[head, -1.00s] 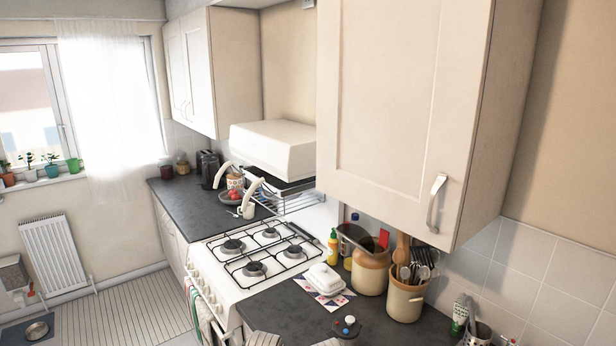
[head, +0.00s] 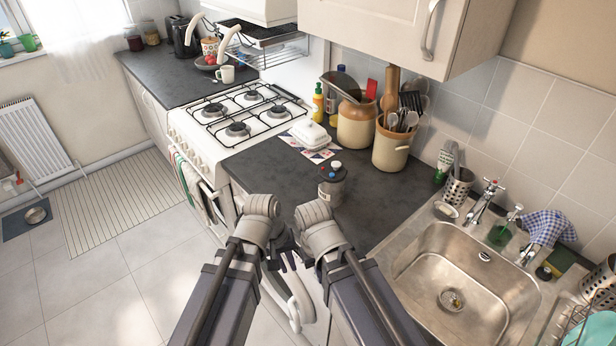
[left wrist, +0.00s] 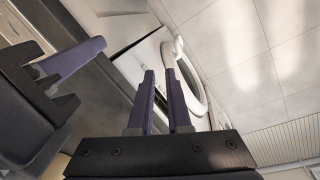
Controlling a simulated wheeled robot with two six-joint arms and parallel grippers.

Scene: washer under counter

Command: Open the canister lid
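The canister (head: 332,191) is a small jar on the dark counter near its front edge, in the head view. Its dark lid (head: 333,172) is on top and carries small red, blue and white details. My left gripper (head: 280,262) is below and in front of the counter, apart from the canister. In the left wrist view its two purple fingers (left wrist: 160,90) are parallel with a narrow empty gap between them. My right arm is beside it, and a purple finger of the right gripper (left wrist: 75,60) shows at the left of the left wrist view. The right gripper's opening is hidden.
Behind the canister stand a white butter dish (head: 311,134), a brown-and-cream crock (head: 356,123) and a utensil pot (head: 392,147). The stove (head: 236,122) is to the left, the sink (head: 465,285) to the right. A white curved washer part (head: 303,292) shows beneath my grippers.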

